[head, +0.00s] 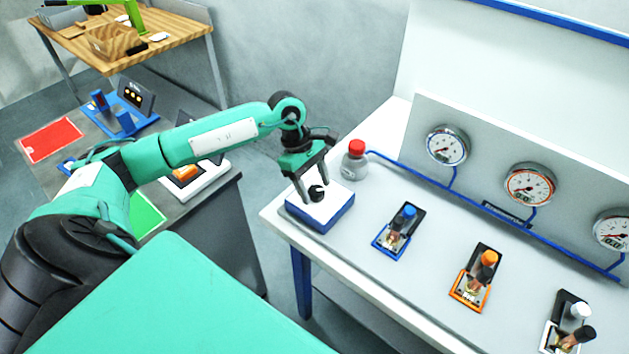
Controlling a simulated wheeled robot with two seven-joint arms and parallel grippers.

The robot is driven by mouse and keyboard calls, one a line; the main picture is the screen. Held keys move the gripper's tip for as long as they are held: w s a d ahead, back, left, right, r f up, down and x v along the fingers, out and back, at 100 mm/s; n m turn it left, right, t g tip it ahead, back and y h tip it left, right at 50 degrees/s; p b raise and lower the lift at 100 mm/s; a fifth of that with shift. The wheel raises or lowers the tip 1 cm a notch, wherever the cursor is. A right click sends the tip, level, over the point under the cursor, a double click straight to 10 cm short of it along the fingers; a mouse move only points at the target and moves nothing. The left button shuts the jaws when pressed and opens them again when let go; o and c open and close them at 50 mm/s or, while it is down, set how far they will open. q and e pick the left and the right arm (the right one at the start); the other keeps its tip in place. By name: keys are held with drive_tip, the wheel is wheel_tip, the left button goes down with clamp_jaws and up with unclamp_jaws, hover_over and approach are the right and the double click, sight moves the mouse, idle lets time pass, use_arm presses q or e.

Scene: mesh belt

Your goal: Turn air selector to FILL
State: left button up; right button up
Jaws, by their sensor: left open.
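A low box with a white top and blue sides (322,222) stands at the left end of the white bench. A small black knob (316,194) is on its top and looks like the air selector. Any position marks on it are too small to read, so I cannot tell its setting. My left gripper (314,188) points down over the box, open, with its fingertips close to the knob, one on each side in this view. I cannot tell whether they touch it. My right gripper is not in view.
A grey bottle with a red cap (355,160) stands just behind the box. Blue (398,230), orange (475,275) and white (568,325) valve stations run along the bench (420,290). Gauges (447,146) hang on the panel behind. A grey table with a red mat (51,139) is left.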

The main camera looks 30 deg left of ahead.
use_arm(q)
drive_tip(key=shift+f, duration=0.25)
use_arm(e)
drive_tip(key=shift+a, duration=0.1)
